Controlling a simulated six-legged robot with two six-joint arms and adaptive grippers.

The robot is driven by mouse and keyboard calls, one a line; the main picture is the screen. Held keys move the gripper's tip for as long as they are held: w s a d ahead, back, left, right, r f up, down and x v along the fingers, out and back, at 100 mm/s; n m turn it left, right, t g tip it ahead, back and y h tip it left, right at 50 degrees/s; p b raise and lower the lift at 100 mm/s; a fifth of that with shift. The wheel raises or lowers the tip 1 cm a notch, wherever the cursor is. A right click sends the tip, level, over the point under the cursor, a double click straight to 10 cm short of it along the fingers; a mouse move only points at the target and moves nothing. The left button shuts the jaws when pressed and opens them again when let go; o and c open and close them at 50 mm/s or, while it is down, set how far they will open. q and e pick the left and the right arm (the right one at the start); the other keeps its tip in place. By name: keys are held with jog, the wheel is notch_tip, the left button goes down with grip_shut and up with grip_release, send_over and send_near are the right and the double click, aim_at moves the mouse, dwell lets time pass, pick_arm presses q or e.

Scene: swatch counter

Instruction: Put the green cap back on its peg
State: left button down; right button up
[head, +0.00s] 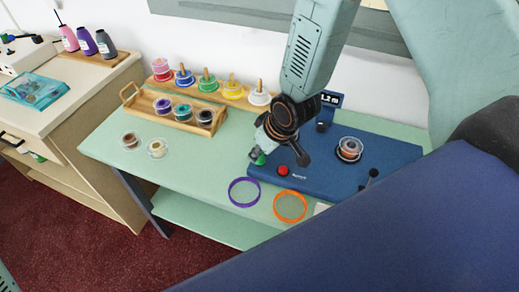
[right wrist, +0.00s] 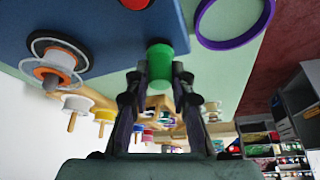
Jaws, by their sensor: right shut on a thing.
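My right gripper (head: 259,155) is over the left front part of the blue base (head: 390,150) on the green counter. It is shut on the green cap (head: 258,158). In the right wrist view the cap (right wrist: 160,65) is a short green cylinder between the two fingertips (right wrist: 155,72). A row of spools on wooden pegs stands at the back left, and the green spool (head: 208,85) with its peg (head: 206,73) is in the middle of the row. I cannot tell which peg the cap belongs to. My left gripper is not in view.
A red button (head: 283,171), a clear spool (head: 349,149) and a black knob (head: 374,173) are on the blue base. A purple ring (head: 244,192) and an orange ring (head: 290,206) lie at the front edge. A wooden tray (head: 150,113) holds several spools at left.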

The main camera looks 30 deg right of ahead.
jog(key=o, duration=0.8)
jog(key=shift+r, duration=0.1)
notch_tip(320, 180, up, 7)
jog(key=p, duration=0.7)
dwell(0.7)
